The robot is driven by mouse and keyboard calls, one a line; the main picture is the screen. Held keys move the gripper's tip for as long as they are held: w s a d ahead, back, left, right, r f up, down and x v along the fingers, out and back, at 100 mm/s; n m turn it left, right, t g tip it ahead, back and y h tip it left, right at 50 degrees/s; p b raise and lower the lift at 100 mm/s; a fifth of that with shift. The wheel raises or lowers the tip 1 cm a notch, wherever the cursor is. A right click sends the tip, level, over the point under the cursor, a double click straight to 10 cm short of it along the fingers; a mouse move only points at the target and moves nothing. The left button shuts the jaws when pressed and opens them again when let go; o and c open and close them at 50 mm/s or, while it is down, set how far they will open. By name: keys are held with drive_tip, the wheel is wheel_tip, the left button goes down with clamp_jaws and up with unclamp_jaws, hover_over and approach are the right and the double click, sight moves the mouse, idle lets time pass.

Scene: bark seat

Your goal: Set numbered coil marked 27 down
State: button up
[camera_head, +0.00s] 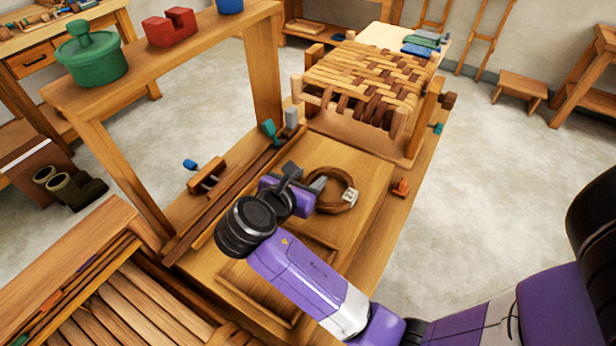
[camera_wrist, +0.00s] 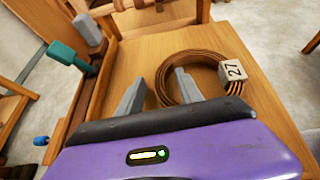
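The numbered coil (camera_head: 335,210) is a brown wound ring with a pale tag reading 27 (camera_wrist: 232,72). It appears to lie flat on the wooden board (camera_head: 368,168) of the bench, and it also shows in the wrist view (camera_wrist: 198,55). My gripper (camera_head: 306,178) is at the coil's left side. In the wrist view its grey fingers (camera_wrist: 160,80) stand apart, one outside the ring and one over or inside it. The coil's left band passes between them, with a gap beside the left finger. The fingers' exact contact with the coil is partly hidden.
A woven bark seat (camera_head: 370,80) stands behind the board. A small orange-brown piece (camera_head: 400,187) sits right of it. A teal-handled tool (camera_wrist: 68,55) and a grey block (camera_wrist: 88,30) are left of the fingers. A raised shelf (camera_head: 185,60) holds a green pot (camera_head: 92,58).

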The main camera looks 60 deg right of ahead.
idle(0.3)
drive_tip(key=shift+a+r, duration=0.1)
drive_tip(key=shift+r, duration=0.1)
drive_tip(key=v, duration=1.1)
drive_tip(key=shift+s+a+r+p, duration=0.15)
drive_tip(key=shift+a+p, duration=0.15)
drive_tip(key=shift+a, duration=0.05)
